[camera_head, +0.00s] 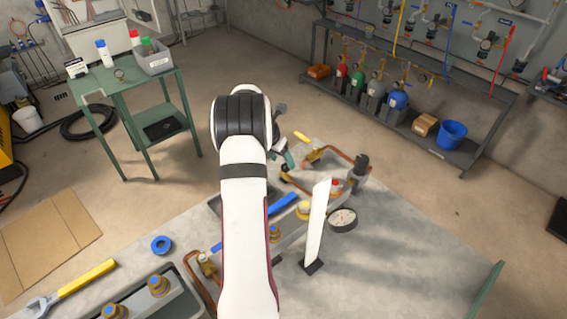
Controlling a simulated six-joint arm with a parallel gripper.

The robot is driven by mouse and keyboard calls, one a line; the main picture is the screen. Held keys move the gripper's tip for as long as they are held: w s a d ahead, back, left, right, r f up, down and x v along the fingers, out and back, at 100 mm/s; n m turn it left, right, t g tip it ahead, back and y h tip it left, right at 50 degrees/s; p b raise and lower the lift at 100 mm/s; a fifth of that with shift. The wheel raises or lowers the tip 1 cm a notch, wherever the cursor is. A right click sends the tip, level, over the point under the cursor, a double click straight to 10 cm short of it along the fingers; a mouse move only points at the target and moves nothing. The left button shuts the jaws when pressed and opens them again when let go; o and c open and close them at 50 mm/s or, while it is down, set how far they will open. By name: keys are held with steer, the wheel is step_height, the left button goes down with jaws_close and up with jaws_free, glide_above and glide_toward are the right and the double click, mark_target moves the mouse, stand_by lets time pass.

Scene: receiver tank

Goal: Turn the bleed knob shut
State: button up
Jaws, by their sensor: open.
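On the grey bench, a manifold block (290,222) carries several fittings. They include a yellow knob (304,209), a red-topped fitting (335,185) and a brass-and-blue fitting (274,232). Which one is the bleed knob I cannot tell. A round gauge (343,219) lies to the right of the block. My white arm reaches up the middle of the view and hides part of the bench. My gripper (285,161) shows only partly, small and dark, just right of my arm's black joint. It is open, near the far end of the block, with no object visible in it.
A white slat (318,215) rises beside the gauge. A blue ring (161,245) and a yellow-handled wrench (75,288) lie at left. The bench's right part is clear.

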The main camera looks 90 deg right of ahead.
mark_target(285, 166)
steer(key=shift+x, duration=1.55)
jaws_close()
